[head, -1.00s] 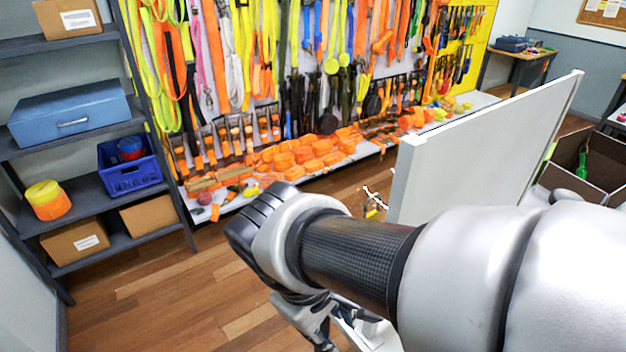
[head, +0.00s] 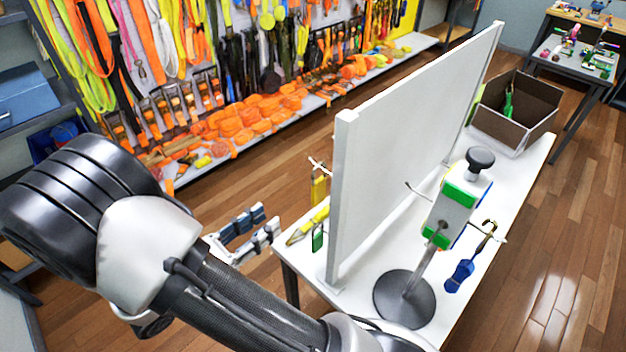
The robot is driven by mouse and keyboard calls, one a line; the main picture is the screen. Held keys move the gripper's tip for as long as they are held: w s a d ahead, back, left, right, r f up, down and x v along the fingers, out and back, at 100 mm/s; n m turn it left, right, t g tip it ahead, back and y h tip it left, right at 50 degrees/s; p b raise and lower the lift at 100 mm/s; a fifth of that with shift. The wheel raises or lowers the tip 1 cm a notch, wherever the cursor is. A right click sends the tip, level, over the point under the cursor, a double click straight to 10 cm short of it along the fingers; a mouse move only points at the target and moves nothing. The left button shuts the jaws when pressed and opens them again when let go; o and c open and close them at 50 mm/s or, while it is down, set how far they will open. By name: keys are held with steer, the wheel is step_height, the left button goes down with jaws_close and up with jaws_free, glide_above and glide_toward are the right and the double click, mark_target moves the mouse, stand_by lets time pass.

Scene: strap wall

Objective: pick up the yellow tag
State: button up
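A yellow tag (head: 319,190) hangs upright near a white hook, just left of the near end of the white panel (head: 400,150). A green tag (head: 318,238) is below it. A yellow tool-like item (head: 307,227) lies at the table's left edge, beside the green tag. My gripper (head: 267,221) is left of these items, apart from them, with its two fingers parted and nothing between them.
The panel stands upright on a white table (head: 490,235). Right of it are a round-based stand (head: 405,298) with a green and white block, and a blue item (head: 460,274) by a hook. An open box (head: 515,110) is at the back. A strap-covered wall is behind.

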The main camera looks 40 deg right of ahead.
mark_target(313, 190)
steer(key=d, duration=1.7)
steer(key=shift+w+f, duration=0.4)
steer(key=shift+c, duration=0.2)
jaws_close()
